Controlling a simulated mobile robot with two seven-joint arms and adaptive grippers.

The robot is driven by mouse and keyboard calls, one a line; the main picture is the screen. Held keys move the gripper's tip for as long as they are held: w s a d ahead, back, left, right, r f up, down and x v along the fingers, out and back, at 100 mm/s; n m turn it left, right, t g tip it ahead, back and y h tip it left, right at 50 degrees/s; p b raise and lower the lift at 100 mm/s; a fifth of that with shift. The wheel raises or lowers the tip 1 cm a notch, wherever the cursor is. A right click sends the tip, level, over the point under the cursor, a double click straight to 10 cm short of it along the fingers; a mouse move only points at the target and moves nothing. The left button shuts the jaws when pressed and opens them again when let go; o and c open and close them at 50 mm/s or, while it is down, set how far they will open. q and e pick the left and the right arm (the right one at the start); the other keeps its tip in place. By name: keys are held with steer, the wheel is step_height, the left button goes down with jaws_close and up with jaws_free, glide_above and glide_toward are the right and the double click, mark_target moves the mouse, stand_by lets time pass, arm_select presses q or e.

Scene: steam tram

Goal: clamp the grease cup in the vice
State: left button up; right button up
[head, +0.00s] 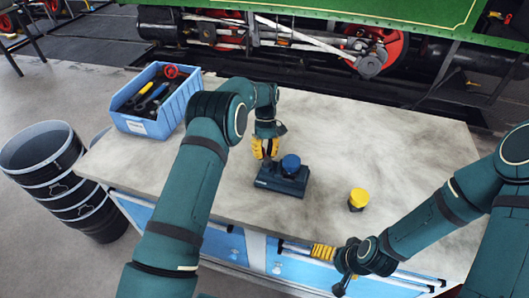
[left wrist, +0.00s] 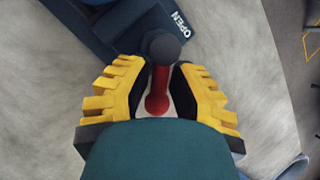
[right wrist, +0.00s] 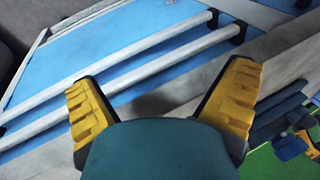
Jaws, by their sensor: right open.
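The dark blue vice (head: 280,182) sits on the bench top, left of its middle. A small dark cup with a blue cap (head: 290,163) stands upright at the vice, seemingly between its jaws; I cannot tell whether it is clamped. A similar cup with a yellow cap (head: 358,199) stands on the bench to the right. My left gripper (head: 265,149) is behind and left of the vice. In the left wrist view its fingers close around the red lever (left wrist: 160,88), beside the vice's OPEN marking. My right gripper (right wrist: 165,95) is open and empty, over the front drawers.
A blue bin (head: 158,100) with tools stands at the bench's back left. Black buckets (head: 60,180) stand on the floor at left. Drawer handles (head: 300,250) run along the bench front. The bench's right side is clear. A green steam tram (head: 370,12) is behind.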

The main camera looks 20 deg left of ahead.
arm_select(q)
steer(key=o, duration=0.3)
steer(key=shift+d+f, duration=0.1)
steer(key=v, duration=0.7)
steer(key=shift+w+r, duration=0.2)
steer(key=shift+r, duration=0.05)
